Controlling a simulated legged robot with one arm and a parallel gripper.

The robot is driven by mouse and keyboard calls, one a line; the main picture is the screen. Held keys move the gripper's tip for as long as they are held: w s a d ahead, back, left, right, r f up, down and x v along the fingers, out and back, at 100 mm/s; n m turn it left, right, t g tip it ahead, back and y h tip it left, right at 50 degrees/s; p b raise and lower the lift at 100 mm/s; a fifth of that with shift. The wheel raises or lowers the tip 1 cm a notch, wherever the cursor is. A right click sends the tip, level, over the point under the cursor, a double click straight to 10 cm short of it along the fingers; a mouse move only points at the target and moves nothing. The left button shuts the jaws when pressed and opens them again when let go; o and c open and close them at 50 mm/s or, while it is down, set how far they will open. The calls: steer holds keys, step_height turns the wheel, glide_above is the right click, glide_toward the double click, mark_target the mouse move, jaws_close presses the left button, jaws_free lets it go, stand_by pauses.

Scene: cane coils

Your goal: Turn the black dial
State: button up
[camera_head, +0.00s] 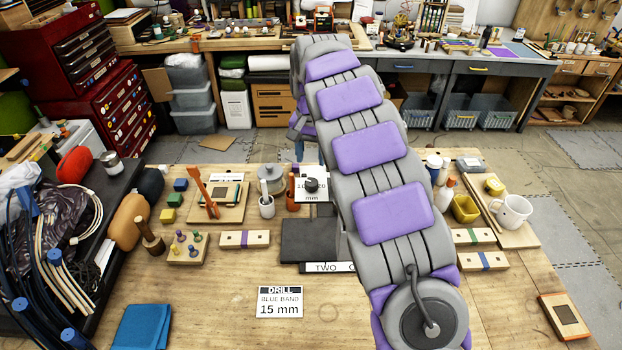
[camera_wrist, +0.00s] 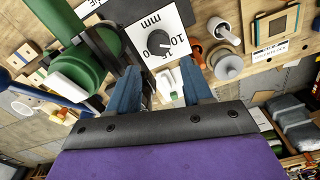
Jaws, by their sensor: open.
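The black dial (camera_head: 312,185) sits on a white plate (camera_head: 303,195) with black numbers and "mm", near the back middle of the wooden table. In the wrist view the black dial (camera_wrist: 158,42) shows a light pointer mark, and its white plate (camera_wrist: 174,20) reads 10, 15 and mm. My gripper (camera_wrist: 160,68) is open, its two blue fingers apart, with the dial just beyond the gap between the tips. It does not touch the dial as far as I can see. In the head view my arm hides most of the gripper.
A green machine part (camera_wrist: 75,72) stands close beside my gripper in the wrist view. A white card (camera_head: 280,302) reads "DRILL BLUE BAND 15 mm". A grey cylinder (camera_head: 271,178) and white cup (camera_head: 267,207) stand left of the dial. The table's front middle is mostly clear.

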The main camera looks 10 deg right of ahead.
mark_target(311, 181)
step_height(311, 181, down, 8)
steer(key=shift+f, duration=0.25)
steer(key=shift+c, duration=0.3)
steer(key=shift+d, duration=0.1)
steer(key=c, duration=0.7)
